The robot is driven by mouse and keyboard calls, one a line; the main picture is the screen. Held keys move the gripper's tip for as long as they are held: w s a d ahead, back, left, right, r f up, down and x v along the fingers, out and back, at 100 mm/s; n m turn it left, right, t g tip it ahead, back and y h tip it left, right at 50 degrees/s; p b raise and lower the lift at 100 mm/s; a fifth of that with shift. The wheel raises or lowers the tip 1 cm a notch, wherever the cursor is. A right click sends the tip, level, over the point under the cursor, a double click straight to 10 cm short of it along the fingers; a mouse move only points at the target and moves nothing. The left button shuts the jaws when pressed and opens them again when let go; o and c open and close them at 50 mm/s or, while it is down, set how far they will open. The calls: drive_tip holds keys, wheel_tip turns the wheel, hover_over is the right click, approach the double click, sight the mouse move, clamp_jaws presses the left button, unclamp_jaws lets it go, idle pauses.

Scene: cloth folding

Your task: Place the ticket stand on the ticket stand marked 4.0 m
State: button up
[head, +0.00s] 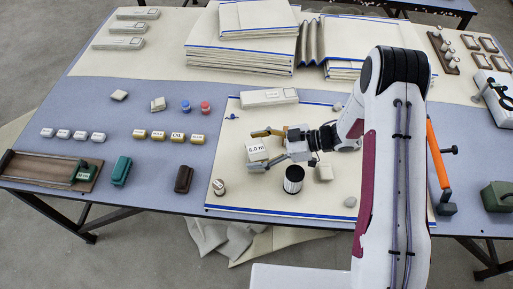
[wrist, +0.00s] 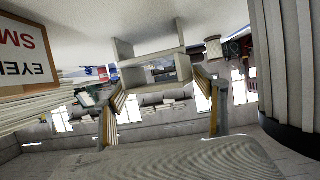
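A pale block-like stand (head: 257,157) with a dark printed label sits on the cream mat. The label is small and looks like "6.0 m"; I cannot make out a "4.0 m" mark. My gripper (head: 265,147) reaches in from the right, with its two fingers apart on either side of this stand. In the wrist view, a pale hollow box-like piece (wrist: 152,72) is between or just beyond the fingertips (wrist: 160,80). Whether the fingers press on it is unclear. I cannot tell whether one stand or two lie there.
A black-and-white cylinder (head: 293,180) and a small round piece (head: 219,187) stand nearby. A long pale box (head: 269,97) lies behind my gripper. Folded cloth stacks (head: 240,55) fill the back.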

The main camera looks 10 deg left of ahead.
drive_tip(key=shift+o, duration=0.6)
drive_tip(key=shift+r, duration=0.15)
drive_tip(key=shift+d+r, duration=0.1)
drive_tip(key=shift+d, duration=0.05)
drive_tip(key=v, duration=1.1)
drive_tip(key=shift+d, duration=0.4)
drive_tip(key=shift+r, duration=0.1)
